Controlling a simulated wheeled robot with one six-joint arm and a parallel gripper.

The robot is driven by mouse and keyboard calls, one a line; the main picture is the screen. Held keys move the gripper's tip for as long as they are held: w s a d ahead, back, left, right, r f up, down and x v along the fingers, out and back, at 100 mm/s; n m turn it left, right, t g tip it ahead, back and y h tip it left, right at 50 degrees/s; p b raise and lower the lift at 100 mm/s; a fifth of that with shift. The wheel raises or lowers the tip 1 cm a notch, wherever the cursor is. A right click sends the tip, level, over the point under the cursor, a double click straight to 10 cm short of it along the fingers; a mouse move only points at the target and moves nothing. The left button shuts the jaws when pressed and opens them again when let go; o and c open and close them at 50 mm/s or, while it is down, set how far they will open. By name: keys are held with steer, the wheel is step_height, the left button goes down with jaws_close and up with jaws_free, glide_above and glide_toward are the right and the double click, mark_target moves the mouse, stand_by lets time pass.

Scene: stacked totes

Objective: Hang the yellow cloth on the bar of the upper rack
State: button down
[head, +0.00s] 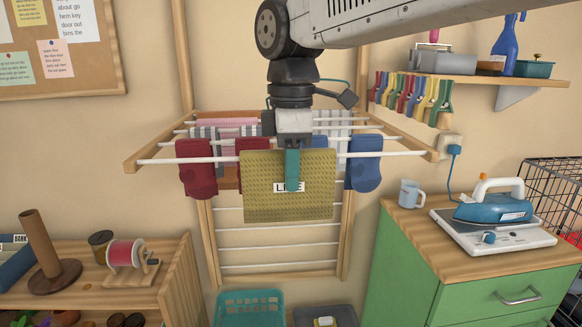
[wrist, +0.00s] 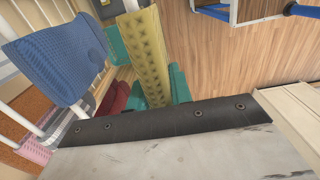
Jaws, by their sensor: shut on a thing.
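The yellow cloth (head: 258,198) is a waffle-textured panel with a white label in the head view. My gripper (head: 292,170) is shut on it, and a teal finger covers part of the label. The cloth hangs upright in front of the middle of the upper rack's front white bar (head: 405,153). Its top edge shows slightly above the bar line. I cannot tell whether it touches the bar. In the wrist view the yellow cloth (wrist: 148,55) shows edge-on between the teal fingers of my gripper (wrist: 150,68).
Red socks (head: 196,170) hang left of the cloth and a blue sock (head: 363,170) right of it. Striped cloths hang on bars behind. A teal basket (head: 250,308) stands below. A green cabinet (head: 450,270) with an iron (head: 493,205) is at right.

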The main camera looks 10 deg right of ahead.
steer(key=c, duration=1.2)
jaws_free()
steer(key=shift+o, duration=0.2)
